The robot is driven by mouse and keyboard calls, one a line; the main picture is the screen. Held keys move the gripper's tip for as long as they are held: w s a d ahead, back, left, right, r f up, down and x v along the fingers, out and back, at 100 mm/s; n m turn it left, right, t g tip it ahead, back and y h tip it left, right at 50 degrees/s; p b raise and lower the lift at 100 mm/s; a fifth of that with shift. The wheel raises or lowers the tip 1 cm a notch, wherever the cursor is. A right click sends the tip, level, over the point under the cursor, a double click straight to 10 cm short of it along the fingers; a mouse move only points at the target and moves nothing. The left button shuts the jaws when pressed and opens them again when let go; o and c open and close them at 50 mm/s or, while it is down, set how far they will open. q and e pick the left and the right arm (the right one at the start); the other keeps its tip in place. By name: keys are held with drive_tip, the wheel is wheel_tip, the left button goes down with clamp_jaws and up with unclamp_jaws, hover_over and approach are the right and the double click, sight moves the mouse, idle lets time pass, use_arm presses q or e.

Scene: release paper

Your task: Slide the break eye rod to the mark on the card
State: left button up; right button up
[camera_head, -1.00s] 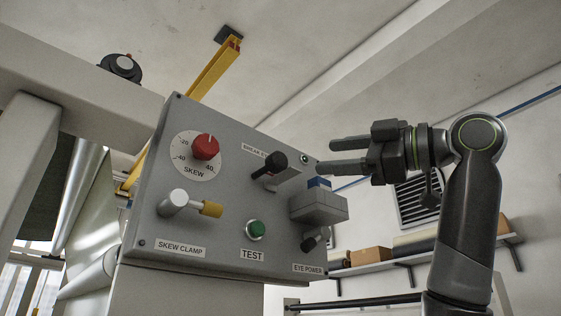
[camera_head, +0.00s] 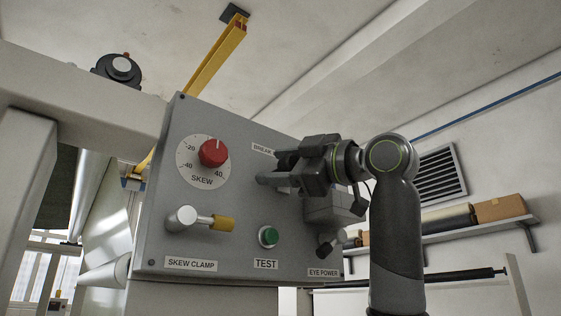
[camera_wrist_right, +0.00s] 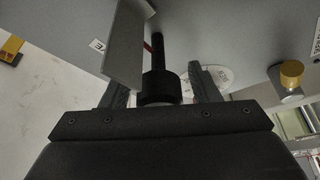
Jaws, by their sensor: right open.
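My right gripper (camera_head: 276,170) is in front of the grey control panel, at the spot under the partly covered BREAK label (camera_head: 262,149). In the right wrist view its two fingers are apart, one on each side of a round black knob (camera_wrist_right: 160,86) with a thin black rod (camera_wrist_right: 157,47) running beyond it. I cannot tell whether either finger touches the knob. A flat grey plate (camera_wrist_right: 124,48) stands beside the rod, and a bit of red shows between them. I cannot make out the mark on the card. In the head view my gripper hides most of the rod. My left gripper is not in view.
The panel (camera_head: 160,240) also carries a red SKEW dial (camera_head: 214,152), a SKEW CLAMP lever with a yellow tip (camera_head: 222,223), a green TEST button (camera_head: 268,236) and an EYE POWER switch (camera_head: 326,247). A grey box (camera_head: 325,207) sits close below my gripper.

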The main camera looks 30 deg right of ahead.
clamp_jaws()
drive_tip(key=shift+s, duration=0.35)
unclamp_jaws()
drive_tip(key=shift+s, duration=0.1)
drive_tip(key=shift+d, duration=0.1)
